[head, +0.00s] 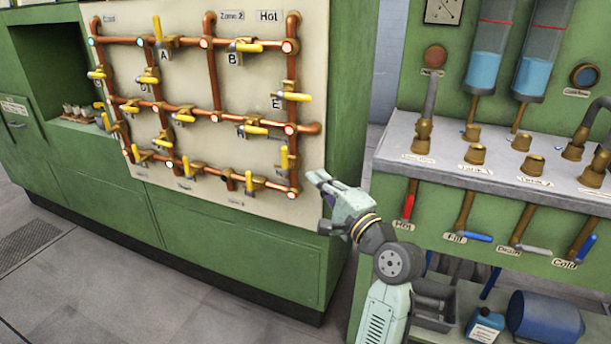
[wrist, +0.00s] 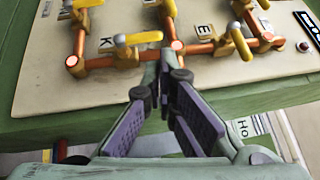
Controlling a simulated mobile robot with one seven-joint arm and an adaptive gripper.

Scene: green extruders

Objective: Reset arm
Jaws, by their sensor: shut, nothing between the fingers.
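My gripper (head: 318,178) is raised in front of the lower right corner of the cream pipe panel (head: 250,150) in the head view. In the wrist view my gripper (wrist: 166,72) points toward the panel (wrist: 35,85), its fingertips together and empty. Copper pipes with yellow valve handles show beyond the fingers, including the handle near the letter K (wrist: 138,38). Whether the fingertips touch the panel cannot be told.
A green cabinet (head: 240,235) carries the panel. To the right stands a green station with a grey shelf (head: 440,155), brass fittings and coloured levers, among them a red one (head: 408,206). A blue drum (head: 545,318) sits below. Tiled floor (head: 110,275) is open at the lower left.

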